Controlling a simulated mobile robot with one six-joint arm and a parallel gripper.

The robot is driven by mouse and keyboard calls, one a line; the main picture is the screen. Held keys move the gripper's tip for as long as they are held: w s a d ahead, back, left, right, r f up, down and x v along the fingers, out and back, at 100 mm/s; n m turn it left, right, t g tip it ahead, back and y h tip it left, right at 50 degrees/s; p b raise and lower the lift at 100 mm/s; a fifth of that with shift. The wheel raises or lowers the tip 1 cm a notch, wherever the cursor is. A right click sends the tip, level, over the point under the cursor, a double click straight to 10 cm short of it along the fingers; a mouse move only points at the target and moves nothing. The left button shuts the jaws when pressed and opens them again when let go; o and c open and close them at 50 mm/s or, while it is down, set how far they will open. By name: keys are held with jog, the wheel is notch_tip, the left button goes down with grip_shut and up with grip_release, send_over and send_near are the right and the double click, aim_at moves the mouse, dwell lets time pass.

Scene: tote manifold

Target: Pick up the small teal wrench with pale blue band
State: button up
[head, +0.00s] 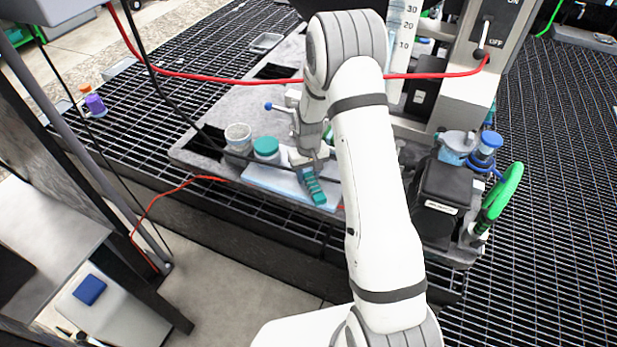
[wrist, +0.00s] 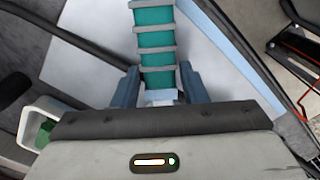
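A teal tool (head: 313,188) with several grey cross bands, which I take for the wrench, lies across the front of the pale tray in the head view. In the wrist view the teal tool (wrist: 155,40) runs up from between my fingers, with a pale blue part (wrist: 161,97) at its near end. My gripper (head: 305,160) is at the tool's upper end. In the wrist view my gripper (wrist: 160,88) has one finger on each side of the tool, very close to it. Whether the fingers press on it is unclear. The tool's inner end is partly hidden.
A teal-lidded jar (head: 267,148) and a whitish cup (head: 238,137) stand left of my gripper. A red cable (head: 230,80) crosses behind the arm. A black box (head: 440,195) and green-handled valve (head: 503,190) stand right. The tray's front edge is close.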

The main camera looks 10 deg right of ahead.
grip_shut()
notch_tip(320, 180, up, 9)
jog(key=shift+s+r, duration=0.1)
jog(key=shift+s, duration=0.05)
jog(key=p, duration=0.2)
send_over(318, 194)
jog(key=shift+w+d+f, duration=0.1)
jog(key=shift+w+f, duration=0.1)
jog(key=shift+f, duration=0.3)
jog(key=shift+s+f, duration=0.15)
jog(key=shift+f, duration=0.05)
jog(key=shift+f+b, duration=2.45)
jog(key=shift+f, duration=0.85)
jog(key=shift+f+b, duration=0.45)
jog(key=shift+f, duration=0.15)
jog(key=shift+o, duration=1.8)
grip_release()
